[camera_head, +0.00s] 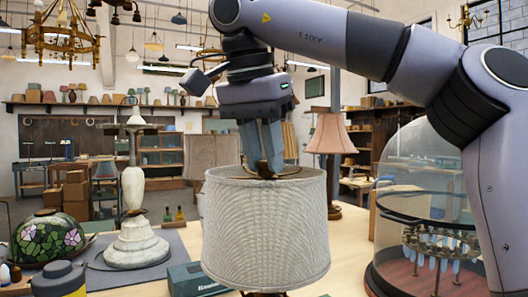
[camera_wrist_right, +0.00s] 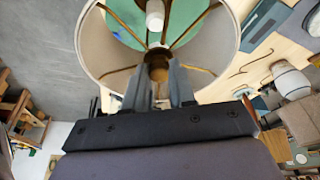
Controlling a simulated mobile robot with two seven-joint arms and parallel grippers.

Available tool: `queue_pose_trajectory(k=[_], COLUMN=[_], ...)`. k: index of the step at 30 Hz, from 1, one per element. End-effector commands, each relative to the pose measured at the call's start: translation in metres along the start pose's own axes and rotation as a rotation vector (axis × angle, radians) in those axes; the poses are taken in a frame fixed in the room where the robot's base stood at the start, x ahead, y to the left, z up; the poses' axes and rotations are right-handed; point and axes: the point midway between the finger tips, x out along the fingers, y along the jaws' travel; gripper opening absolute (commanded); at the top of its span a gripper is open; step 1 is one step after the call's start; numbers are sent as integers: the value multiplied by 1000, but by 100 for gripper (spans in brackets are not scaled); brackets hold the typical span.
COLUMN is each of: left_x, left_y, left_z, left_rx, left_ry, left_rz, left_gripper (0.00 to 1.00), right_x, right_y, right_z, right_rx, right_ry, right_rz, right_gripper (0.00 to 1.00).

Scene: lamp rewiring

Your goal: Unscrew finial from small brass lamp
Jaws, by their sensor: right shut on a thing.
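The lamp with the pale woven drum shade (camera_head: 266,235) stands upright in the middle of the head view. Only a bit of its brownish base shows below the shade. My right gripper (camera_head: 264,172) points down into the open top of the shade, shut on the finial, which its fingers mostly hide in the head view. In the right wrist view the fingers (camera_wrist_right: 158,85) close around a small brass-brown piece, the finial (camera_wrist_right: 158,66), at the middle of the shade ring (camera_wrist_right: 98,48). Wire spokes and a white bulb (camera_wrist_right: 155,14) show inside the shade. My left gripper is in neither view.
A white stone lamp base (camera_head: 136,225) stands on a grey mat at left, near a flowered glass shade (camera_head: 48,238). A teal box (camera_head: 196,280) lies close to the lamp. A glass dome (camera_head: 415,215) stands at right. A pink-shaded lamp (camera_head: 331,135) is behind.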

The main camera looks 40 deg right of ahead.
Motion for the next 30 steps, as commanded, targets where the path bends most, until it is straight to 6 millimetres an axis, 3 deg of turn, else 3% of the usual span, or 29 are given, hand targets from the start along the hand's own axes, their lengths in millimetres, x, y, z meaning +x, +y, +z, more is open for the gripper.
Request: queue_pose_trajectory(k=[13,26,30], left_x=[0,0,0], left_y=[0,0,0], left_z=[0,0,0], left_rx=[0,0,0], left_ry=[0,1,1], left_rz=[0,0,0], left_gripper=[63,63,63], right_x=[0,0,1], right_y=[2,3,3], right_z=[-1,-1,-2], right_rx=[-573,-648,-767], right_ry=[-3,-1,-4], right_rz=[-180,-201,-240], right_gripper=[0,0,0])
